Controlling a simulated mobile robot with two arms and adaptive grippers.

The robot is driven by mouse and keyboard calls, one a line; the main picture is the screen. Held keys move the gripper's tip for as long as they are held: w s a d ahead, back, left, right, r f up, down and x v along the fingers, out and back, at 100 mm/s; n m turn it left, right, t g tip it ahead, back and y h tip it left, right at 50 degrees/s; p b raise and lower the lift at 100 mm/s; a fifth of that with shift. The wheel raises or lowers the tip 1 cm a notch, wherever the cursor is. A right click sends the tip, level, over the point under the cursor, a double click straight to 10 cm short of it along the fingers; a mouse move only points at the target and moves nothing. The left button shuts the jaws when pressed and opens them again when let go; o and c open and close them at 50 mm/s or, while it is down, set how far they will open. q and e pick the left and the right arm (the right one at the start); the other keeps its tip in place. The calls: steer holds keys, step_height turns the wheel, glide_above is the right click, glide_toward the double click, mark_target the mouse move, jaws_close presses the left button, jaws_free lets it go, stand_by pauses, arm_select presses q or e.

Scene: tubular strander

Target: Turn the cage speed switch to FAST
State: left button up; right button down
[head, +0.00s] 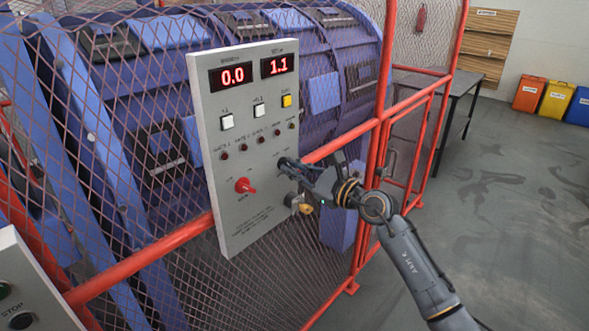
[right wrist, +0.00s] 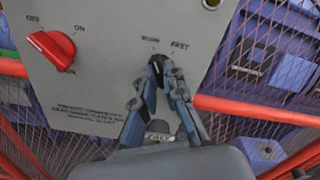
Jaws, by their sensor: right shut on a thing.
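The grey control panel (head: 222,135) stands upright on the fence, with lit red displays that read 0.0 and 1.1. My right gripper (head: 284,163) reaches the panel's lower right part from the right. In the right wrist view, my right gripper's fingertips (right wrist: 161,64) are closed on the small dark cage speed switch, just below a blurred label on the left and the FAST label (right wrist: 180,46) on the right. The fingers hide most of the switch, so I cannot tell which way it points. My left gripper is not in view.
A red rotary switch (head: 245,186) with OFF and ON labels sits left of my gripper; it also shows in the right wrist view (right wrist: 52,47). Red fence rails (head: 385,80) and mesh surround the blue machine. A second panel (head: 30,290) is at lower left. The right floor is clear.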

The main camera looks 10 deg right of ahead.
steer(key=shift+r+m+p, duration=0.2)
steer(key=shift+m+p, duration=1)
steer(key=shift+p, duration=0.05)
steer(key=m+p, duration=0.3)
steer(key=m, duration=0.1)
steer(key=shift+p, duration=0.4)
steer(key=m+p, duration=0.2)
steer(key=m, duration=0.2)
steer(key=shift+p, duration=0.4)
steer(key=shift+f+m+p, duration=0.15)
steer(key=shift+m+p, duration=0.25)
steer(key=shift+m, duration=0.4)
steer(key=c, duration=1.4)
jaws_free()
